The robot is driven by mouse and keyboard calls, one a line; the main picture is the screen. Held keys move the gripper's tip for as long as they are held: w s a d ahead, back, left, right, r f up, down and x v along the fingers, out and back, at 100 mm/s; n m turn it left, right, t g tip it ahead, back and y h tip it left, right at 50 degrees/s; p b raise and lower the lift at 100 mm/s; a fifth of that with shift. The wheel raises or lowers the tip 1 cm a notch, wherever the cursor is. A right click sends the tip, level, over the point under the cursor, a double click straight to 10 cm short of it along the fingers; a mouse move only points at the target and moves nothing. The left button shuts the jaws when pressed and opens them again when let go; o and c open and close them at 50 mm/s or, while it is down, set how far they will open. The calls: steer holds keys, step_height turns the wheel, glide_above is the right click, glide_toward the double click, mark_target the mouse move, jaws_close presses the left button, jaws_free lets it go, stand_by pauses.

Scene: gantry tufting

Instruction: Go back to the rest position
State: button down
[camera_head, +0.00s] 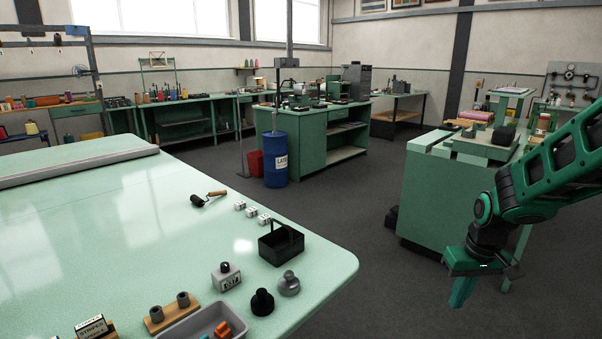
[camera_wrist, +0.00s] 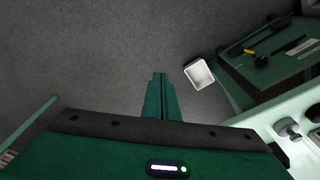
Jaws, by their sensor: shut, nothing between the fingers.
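My gripper (camera_head: 462,292) hangs at the right of the head view, pointing down over the grey floor, off the right side of the green table. Its green fingers are together with nothing between them. In the wrist view the shut fingers (camera_wrist: 160,95) show against the bare floor. The gripper touches nothing that I can see.
The green table (camera_head: 130,215) fills the lower left, with a black caddy (camera_head: 282,245), a grey tray (camera_head: 205,322) and several small items near its edge. A green cabinet (camera_head: 435,195) stands behind my arm. A white bin (camera_wrist: 199,73) is on the floor. Open floor (camera_head: 330,200) lies between.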

steer(key=s+d+r+m, duration=0.1)
steer(key=s+r+m, duration=0.2)
steer(key=s, duration=0.9)
steer(key=s+d+r+m+g, duration=0.1)
steer(key=s+r, duration=0.4)
steer(key=s, duration=0.8)
steer(key=d+m, duration=0.1)
steer(key=m, duration=0.1)
steer(key=shift+s+d+r+m, duration=0.2)
steer(key=shift+r+m, duration=0.1)
